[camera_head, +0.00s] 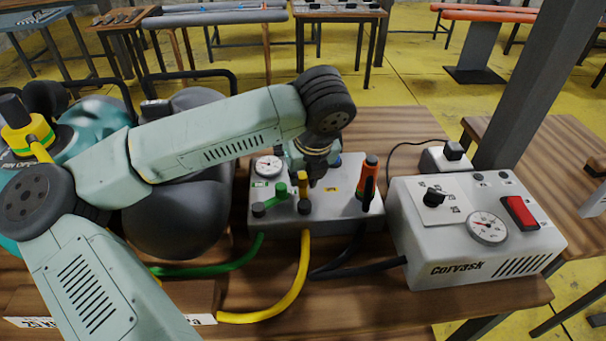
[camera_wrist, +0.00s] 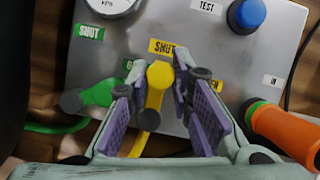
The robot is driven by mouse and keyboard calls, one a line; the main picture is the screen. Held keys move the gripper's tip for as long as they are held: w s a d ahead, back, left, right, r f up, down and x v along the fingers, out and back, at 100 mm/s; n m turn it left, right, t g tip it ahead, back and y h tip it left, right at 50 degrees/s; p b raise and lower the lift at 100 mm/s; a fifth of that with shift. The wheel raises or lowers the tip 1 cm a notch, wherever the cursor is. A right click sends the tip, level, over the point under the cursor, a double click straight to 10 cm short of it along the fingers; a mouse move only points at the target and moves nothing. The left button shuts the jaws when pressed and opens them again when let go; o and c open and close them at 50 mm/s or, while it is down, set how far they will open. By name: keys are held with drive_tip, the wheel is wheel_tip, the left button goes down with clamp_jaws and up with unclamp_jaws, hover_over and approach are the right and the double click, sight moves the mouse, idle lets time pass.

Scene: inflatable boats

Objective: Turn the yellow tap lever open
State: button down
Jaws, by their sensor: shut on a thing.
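The yellow tap lever (camera_wrist: 157,88) is on top of a grey metal box (camera_head: 345,205). In the wrist view it runs nearly straight down the picture, from a rounded yellow head to a dark round end. A yellow "SHUT" label (camera_wrist: 161,46) is above it; another yellow label (camera_wrist: 214,88) at its right is partly hidden by a finger. My gripper (camera_wrist: 161,88) has its purple-padded fingers on either side of the lever and is shut on it. In the head view, the lever (camera_head: 302,186) shows just below my gripper (camera_head: 311,176), whose fingers are partly hidden.
A green lever (camera_wrist: 100,93) is close on the left. An orange-and-black handle (camera_head: 368,178) stands at the right, and a blue button (camera_wrist: 247,14) is behind. A white Corvask unit (camera_head: 470,225) stands right of the box. Yellow (camera_head: 290,287) and green hoses leave the front.

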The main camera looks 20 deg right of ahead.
drive_tip(key=shift+f+b, duration=0.1)
drive_tip(key=shift+b, duration=0.25)
drive_tip(key=m+b, duration=0.1)
drive_tip(key=b, duration=0.3)
drive_tip(key=shift+d+f+h, duration=0.3)
drive_tip(key=m+b, duration=0.1)
drive_tip(key=b, duration=0.1)
drive_tip(key=m+b, duration=0.1)
drive_tip(key=b, duration=0.1)
drive_tip(key=shift+s+d+m+h, duration=0.3)
drive_tip(key=shift+d+h, duration=0.1)
drive_tip(key=m+b, duration=0.1)
drive_tip(key=s+d+m+h+b, duration=0.1)
drive_tip(key=m, duration=0.1)
drive_tip(key=m+g+b, duration=0.1)
drive_tip(key=shift+s+d+r+m+h+b, duration=0.15)
drive_tip(key=shift+s+r+m+h+b, duration=0.05)
drive_tip(key=shift+r+m+h+b, duration=0.15)
drive_tip(key=shift+s+d+r+m+g+h+b, duration=0.1)
drive_tip(key=shift+s+d+m+g+h+b, duration=0.2)
drive_tip(key=shift+m, duration=0.65)
drive_tip(key=shift+s+m+g+h+b, duration=0.1)
drive_tip(key=shift+s+m+g+b, duration=0.25)
drive_tip(key=shift+m, duration=0.55)
drive_tip(key=shift+s, duration=0.1)
drive_tip(key=c, duration=1.7)
unclamp_jaws()
